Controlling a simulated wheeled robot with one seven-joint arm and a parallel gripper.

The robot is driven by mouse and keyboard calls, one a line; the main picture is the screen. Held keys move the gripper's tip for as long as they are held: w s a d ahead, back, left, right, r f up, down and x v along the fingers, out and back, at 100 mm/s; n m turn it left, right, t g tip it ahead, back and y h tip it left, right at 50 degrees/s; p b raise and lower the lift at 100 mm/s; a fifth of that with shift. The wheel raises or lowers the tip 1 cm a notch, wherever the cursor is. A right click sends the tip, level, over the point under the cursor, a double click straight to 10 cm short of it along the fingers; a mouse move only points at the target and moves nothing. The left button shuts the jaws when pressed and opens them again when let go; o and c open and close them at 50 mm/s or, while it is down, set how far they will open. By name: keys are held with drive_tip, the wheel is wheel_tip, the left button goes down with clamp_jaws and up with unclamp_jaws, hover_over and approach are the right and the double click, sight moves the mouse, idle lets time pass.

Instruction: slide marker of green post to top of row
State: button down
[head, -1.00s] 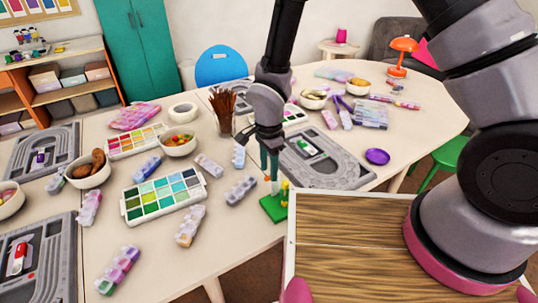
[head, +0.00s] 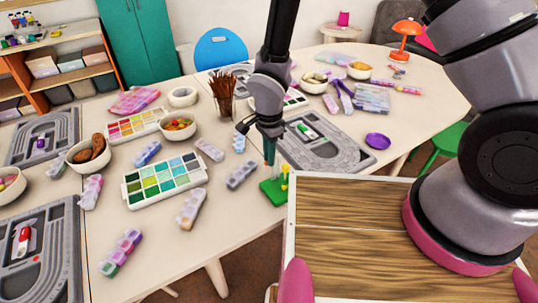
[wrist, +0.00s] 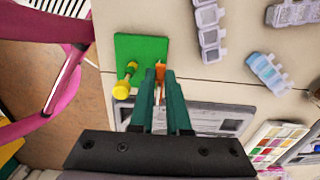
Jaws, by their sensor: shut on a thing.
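A small green base (head: 269,193) stands near the front edge of the table, beside the wooden tray. It also shows in the wrist view (wrist: 133,48). A yellow post with a round knob (wrist: 122,90) rises from it. My gripper (head: 270,160) points down over the base, with its teal fingers (wrist: 160,80) close together. They are shut on a small orange piece (wrist: 160,70), which I take to be the marker. The fingers hide most of it and whatever post is behind it. How high the marker sits cannot be told.
A wooden tray with a pale rim (head: 350,210) lies close to the right of the base. A grey track board (head: 335,150) is behind it. A green paint palette (head: 165,180) and several bead strips (head: 192,208) lie to the left. The table between is partly clear.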

drive_tip(key=shift+f, duration=1.9)
drive_tip(key=c, duration=0.8)
unclamp_jaws()
